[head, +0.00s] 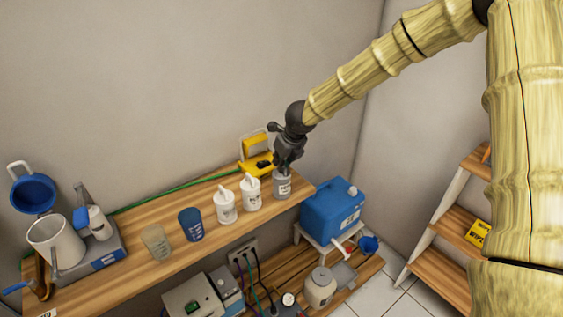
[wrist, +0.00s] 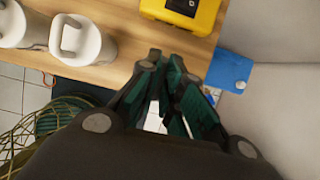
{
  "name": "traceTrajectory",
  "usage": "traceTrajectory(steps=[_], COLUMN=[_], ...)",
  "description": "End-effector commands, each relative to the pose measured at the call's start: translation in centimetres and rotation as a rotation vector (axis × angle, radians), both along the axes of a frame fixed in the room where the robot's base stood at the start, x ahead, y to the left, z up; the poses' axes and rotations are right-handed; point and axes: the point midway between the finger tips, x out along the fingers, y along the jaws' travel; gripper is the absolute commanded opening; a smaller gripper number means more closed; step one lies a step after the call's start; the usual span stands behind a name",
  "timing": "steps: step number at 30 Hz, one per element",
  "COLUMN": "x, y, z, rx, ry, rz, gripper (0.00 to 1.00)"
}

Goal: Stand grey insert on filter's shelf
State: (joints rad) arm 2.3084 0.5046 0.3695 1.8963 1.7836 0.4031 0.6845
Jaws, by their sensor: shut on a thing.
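A grey labelled cylinder (head: 283,186), which looks like the grey insert, is upright at the right end of the upper wooden shelf (head: 182,213). My gripper (head: 284,167) is directly above it, shut on its top. I cannot tell whether its base touches the shelf. In the wrist view the dark green fingers (wrist: 168,92) are close together, and the insert is mostly hidden by them. I cannot tell which object is the filter. Two white lidded containers, one nearer (head: 251,194) and one farther left (head: 225,206), stand left of the insert.
A yellow device (head: 258,164) is behind the insert. A blue box (head: 333,209) is lower right, beyond the shelf end. Another wooden shelf unit (head: 445,268) stands at right.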

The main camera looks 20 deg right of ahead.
Motion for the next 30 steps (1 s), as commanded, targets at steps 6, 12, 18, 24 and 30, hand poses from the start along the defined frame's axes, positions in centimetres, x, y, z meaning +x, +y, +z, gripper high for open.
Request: traceTrajectory(steps=[6,12,18,24,30], x=[0.0,0.0,0.0,-0.4,-1.6], y=[0.0,0.0,0.0,-0.2,-0.7], z=[0.0,0.0,0.0,1.3,4.3], rx=[0.0,0.0,0.0,0.001,0.003], ry=[-0.001,0.0,0.0,-0.001,-0.002], rz=[0.0,0.0,0.0,-0.001,-0.001], gripper=[0.15,0.33,0.33,0.33,0.33])
